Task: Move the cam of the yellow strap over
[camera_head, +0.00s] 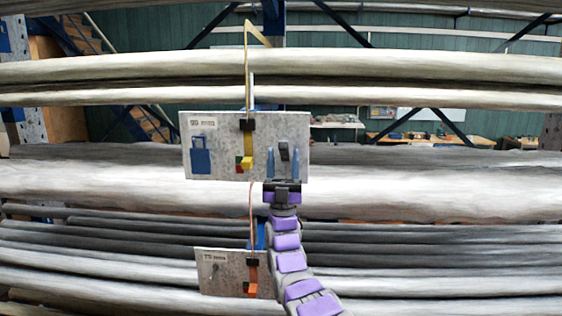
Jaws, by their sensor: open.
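A yellow strap (246,75) hangs from above over the pale bundles to the upper grey panel (220,125). It passes a black block (247,125) there. Below this, a yellow block (246,162) sits beside small red and green patches. Which of these parts is the cam is too small to tell. My gripper (282,156) is open in front of the panel's lower right, to the right of the yellow block and apart from it in the picture. A dark upright piece (284,149) shows between its blue fingers; I cannot tell what it is attached to.
A blue padlock-like shape (201,158) is on the panel's left. A lower panel (222,275) carries an orange strap (251,215) with an orange block (251,289). Long pale bundles (420,185) cross the view behind. Blue rack braces stand further back.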

